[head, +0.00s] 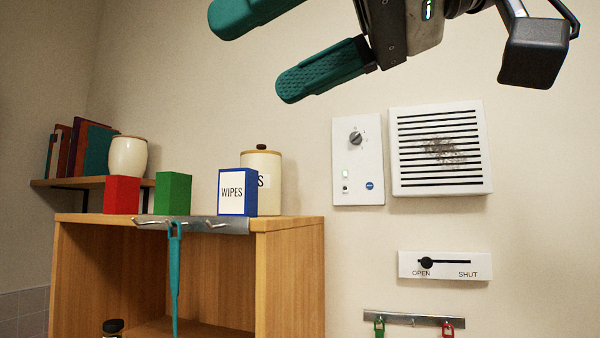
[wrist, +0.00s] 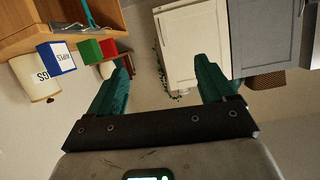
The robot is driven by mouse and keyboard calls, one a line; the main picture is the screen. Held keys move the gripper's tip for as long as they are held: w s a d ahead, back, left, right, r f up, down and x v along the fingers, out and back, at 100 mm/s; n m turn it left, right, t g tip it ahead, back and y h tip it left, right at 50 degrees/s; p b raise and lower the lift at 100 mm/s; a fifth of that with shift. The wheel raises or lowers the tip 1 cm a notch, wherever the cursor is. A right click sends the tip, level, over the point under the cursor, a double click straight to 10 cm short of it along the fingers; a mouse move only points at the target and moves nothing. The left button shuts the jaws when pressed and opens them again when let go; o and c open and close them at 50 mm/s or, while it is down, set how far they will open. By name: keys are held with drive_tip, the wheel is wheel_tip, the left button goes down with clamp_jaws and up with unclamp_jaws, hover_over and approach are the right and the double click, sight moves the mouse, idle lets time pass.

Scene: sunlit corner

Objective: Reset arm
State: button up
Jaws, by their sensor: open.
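My gripper (head: 250,57) is at the top of the head view, its two teal fingers spread apart with nothing between them. It is up in front of the wall, above the wooden cabinet and the wall panels. In the wrist view the open fingers (wrist: 162,68) point away from the camera, and the gap between them is empty. The upper finger is partly cut off by the top edge of the head view.
A wooden cabinet (head: 290,270) bears a red block (head: 122,195), a green block (head: 173,193), a WIPES box (head: 238,192) and a canister (head: 262,165). A teal strap (head: 174,275) hangs from its hook rail. A vent (head: 440,150), dial panel (head: 358,165) and OPEN/SHUT slider (head: 445,265) are on the wall.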

drive_tip(key=w+d+f+m+t, duration=0.2)
drive_tip(key=w+d+f+m, duration=0.15)
drive_tip(key=w+f, duration=0.5)
drive_tip(key=w+d+f+m+t, duration=0.15)
drive_tip(key=w+d+f, duration=0.25)
drive_tip(key=w+f, duration=0.45)
drive_tip(key=w+d+f+m+h, duration=0.1)
drive_tip(key=d+f+m+h, duration=0.15)
drive_tip(key=f, duration=1.05)
drive_tip(key=w+d+f+m+h, duration=0.1)
drive_tip(key=d+f+m+h, duration=0.2)
drive_tip(key=f, duration=1)
drive_tip(key=s+d+f+m+g+h, duration=0.15)
drive_tip(key=s+f, duration=0.25)
drive_tip(key=f, duration=0.4)
drive_tip(key=s+d+f, duration=0.3)
drive_tip(key=f, duration=0.5)
drive_tip(key=s+d+f+m+g+h, duration=0.1)
drive_tip(key=s+d+f, duration=0.1)
drive_tip(key=s+f, duration=0.35)
drive_tip(key=s+d+f+g+h, duration=0.2)
drive_tip(key=s+d+f, duration=0.2)
drive_tip(key=s+f, duration=0.4)
drive_tip(key=s+d+f+g+h, duration=0.2)
drive_tip(key=s+f, duration=0.6)
drive_tip(key=s, duration=0.6)
drive_tip(key=shift+s+d+f+m+g+h, duration=0.2)
drive_tip(key=shift+d+m+g+h, duration=0.3)
drive_tip(key=shift+d, duration=0.65)
